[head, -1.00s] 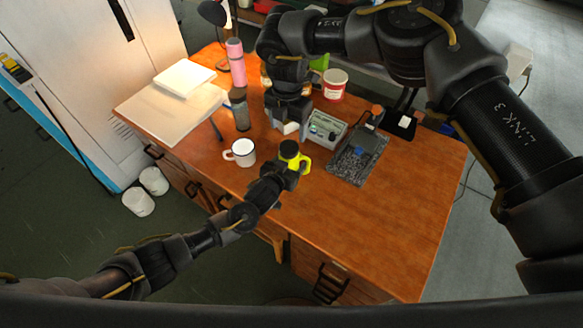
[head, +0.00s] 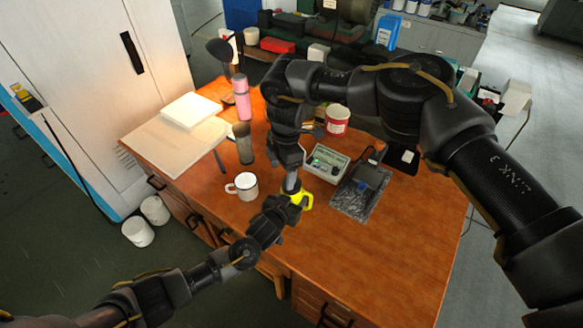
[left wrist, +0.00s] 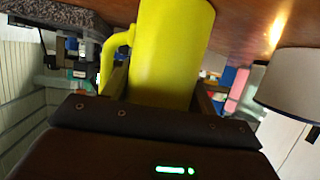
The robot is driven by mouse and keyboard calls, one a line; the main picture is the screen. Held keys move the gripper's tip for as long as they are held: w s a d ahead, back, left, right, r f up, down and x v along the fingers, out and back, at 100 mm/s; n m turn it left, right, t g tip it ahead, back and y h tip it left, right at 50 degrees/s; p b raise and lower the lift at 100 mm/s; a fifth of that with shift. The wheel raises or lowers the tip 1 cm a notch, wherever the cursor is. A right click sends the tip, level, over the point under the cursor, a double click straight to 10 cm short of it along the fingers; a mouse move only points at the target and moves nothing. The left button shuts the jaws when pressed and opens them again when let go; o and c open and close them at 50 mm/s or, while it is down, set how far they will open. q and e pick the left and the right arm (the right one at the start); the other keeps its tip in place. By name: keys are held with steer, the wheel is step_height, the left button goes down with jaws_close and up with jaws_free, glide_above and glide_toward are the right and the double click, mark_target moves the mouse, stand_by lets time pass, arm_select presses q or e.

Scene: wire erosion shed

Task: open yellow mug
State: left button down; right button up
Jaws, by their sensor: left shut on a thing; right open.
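The yellow mug (head: 307,201) stands near the front edge of the wooden desk, mostly hidden by my grippers. It fills the middle of the left wrist view (left wrist: 172,55), with its handle to the left. My left gripper (head: 294,204) is shut on the mug; its fingers show on either side of the body in the left wrist view (left wrist: 160,88). My right gripper (head: 291,184) points down right above the mug, open. The mug's top is hidden behind it, so I cannot tell whether the fingers touch the lid.
A white mug (head: 246,186) stands close to the left of my left gripper. A grey instrument box (head: 326,163) and a dark device on a speckled plate (head: 361,192) are to the right. A pink bottle (head: 242,98) and a red-and-white tin (head: 337,119) stand behind. The desk's right front is clear.

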steer(key=m, duration=0.5)
steer(key=shift+r+m, duration=0.15)
steer(key=shift+m, duration=0.15)
steer(key=m, duration=0.2)
steer(key=shift+m, duration=0.4)
steer(key=m, duration=0.5)
steer(key=shift+w+d+r, duration=0.2)
steer(key=shift+w+d, duration=0.05)
steer(key=m, duration=0.2)
steer(key=shift+w+d+r+m, duration=0.1)
steer(key=shift+d+m, duration=0.05)
steer(key=shift+m, duration=0.25)
steer(key=m, duration=0.4)
steer(key=shift+w+d+r+h, duration=0.2)
steer(key=shift+d+h, duration=0.1)
steer(key=shift+d, duration=0.05)
steer(key=m, duration=0.3)
steer(key=shift+w+d+m+t, duration=0.15)
steer(key=shift+d+m+t, duration=0.15)
steer(key=shift+d+m, duration=0.1)
steer(key=shift+m, duration=1.1)
glide_above(297, 200)
steer(key=w+a, duration=0.2)
steer(key=w, duration=0.1)
steer(key=shift+s+d+f, duration=0.1)
steer(key=shift+s+f, duration=0.05)
steer(key=shift+f, duration=1.85)
steer(key=shift+s+d+f, duration=0.1)
steer(key=shift+f, duration=1.9)
